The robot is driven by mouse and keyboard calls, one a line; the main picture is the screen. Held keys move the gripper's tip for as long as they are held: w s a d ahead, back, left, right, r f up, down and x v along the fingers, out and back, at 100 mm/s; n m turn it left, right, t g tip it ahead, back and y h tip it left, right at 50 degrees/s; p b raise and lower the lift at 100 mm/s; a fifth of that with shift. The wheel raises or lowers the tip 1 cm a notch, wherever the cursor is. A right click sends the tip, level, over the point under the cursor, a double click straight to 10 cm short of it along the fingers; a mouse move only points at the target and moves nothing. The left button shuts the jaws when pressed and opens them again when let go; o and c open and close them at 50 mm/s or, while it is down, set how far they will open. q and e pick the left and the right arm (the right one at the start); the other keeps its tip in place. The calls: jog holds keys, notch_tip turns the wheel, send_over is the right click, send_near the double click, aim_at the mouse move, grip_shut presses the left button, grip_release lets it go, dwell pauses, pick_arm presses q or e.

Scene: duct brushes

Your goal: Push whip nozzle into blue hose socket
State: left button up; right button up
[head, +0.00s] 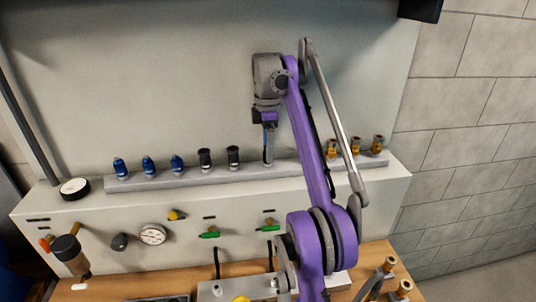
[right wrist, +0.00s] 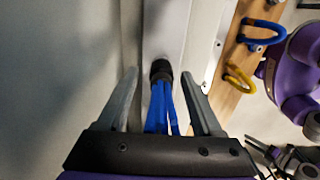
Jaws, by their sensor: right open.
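My right gripper (head: 268,160) reaches down at the rail on the bench; it also shows in the right wrist view (right wrist: 163,80). Its two grey fingers are open, one on each side of a whip nozzle with blue strands (right wrist: 160,105) and a black end (right wrist: 160,69). Gaps show between the strands and both fingers. My left gripper is not in view.
Blue nozzles (head: 148,165), black nozzles (head: 205,159) and brass fittings (head: 355,146) stand along the grey rail (head: 190,177). A yellow loop (right wrist: 240,79) lies near the blue one. The panel front carries a gauge (head: 153,234) and green-handled valves (head: 209,235). A wall stands close behind.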

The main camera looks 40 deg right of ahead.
jog(key=shift+s+f+b, duration=0.2)
jog(key=shift+f+b, duration=0.2)
jog(key=shift+f, duration=0.95)
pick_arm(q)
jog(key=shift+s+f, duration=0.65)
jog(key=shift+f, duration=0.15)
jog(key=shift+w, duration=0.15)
pick_arm(e)
jog(key=shift+w, duration=0.2)
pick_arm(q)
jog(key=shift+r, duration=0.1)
pick_arm(e)
jog(key=shift+s+r, duration=0.1)
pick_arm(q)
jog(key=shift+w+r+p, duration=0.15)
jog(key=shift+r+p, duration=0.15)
pick_arm(e)
grip_shut()
dwell(0.4)
